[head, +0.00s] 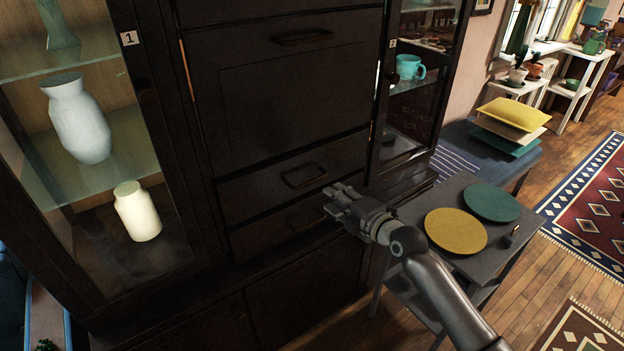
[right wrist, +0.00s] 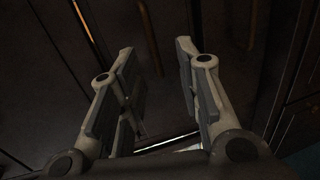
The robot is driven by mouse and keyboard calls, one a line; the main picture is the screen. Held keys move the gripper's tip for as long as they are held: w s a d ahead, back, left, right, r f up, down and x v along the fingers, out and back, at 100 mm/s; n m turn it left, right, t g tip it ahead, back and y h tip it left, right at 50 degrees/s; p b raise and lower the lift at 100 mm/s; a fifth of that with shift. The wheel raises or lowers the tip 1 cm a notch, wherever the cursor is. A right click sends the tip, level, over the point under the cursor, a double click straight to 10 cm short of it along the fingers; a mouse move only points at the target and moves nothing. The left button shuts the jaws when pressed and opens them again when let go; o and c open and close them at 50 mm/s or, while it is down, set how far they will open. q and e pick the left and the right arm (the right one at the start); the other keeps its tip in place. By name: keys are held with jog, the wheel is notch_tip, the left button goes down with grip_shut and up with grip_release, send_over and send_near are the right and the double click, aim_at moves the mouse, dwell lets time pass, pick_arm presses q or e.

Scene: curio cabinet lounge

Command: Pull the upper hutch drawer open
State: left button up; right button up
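The dark wooden hutch has two small stacked drawers in its middle section. The upper one (head: 262,186) has a dark bail handle (head: 303,175) and looks closed. The lower drawer (head: 262,237) sits directly below, its handle partly hidden by my right gripper. My right gripper (head: 332,200) is in front of these drawers, just right of and below the upper handle. In the right wrist view its two fingers (right wrist: 156,58) are spread with nothing between the tips. Dark wood fills the background there. My left gripper is not in view.
A glass-door section at left holds a pale vase (head: 82,125) and a cream jar (head: 138,212). A teal mug (head: 410,67) stands in the right cabinet. A small grey table (head: 455,190) with yellow (head: 456,231) and green (head: 491,202) plates stands beside my right arm.

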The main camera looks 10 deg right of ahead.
aim_at(312, 181)
jog(key=x, duration=0.6)
jog(key=r+x, duration=0.1)
jog(key=x, duration=0.3)
jog(key=shift+w+a, duration=0.15)
jog(key=shift+a, duration=0.1)
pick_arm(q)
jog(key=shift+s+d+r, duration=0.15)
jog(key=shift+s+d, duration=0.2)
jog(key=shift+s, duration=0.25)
pick_arm(e)
jog(key=shift+w, duration=0.15)
jog(key=shift+c, duration=0.4)
grip_shut()
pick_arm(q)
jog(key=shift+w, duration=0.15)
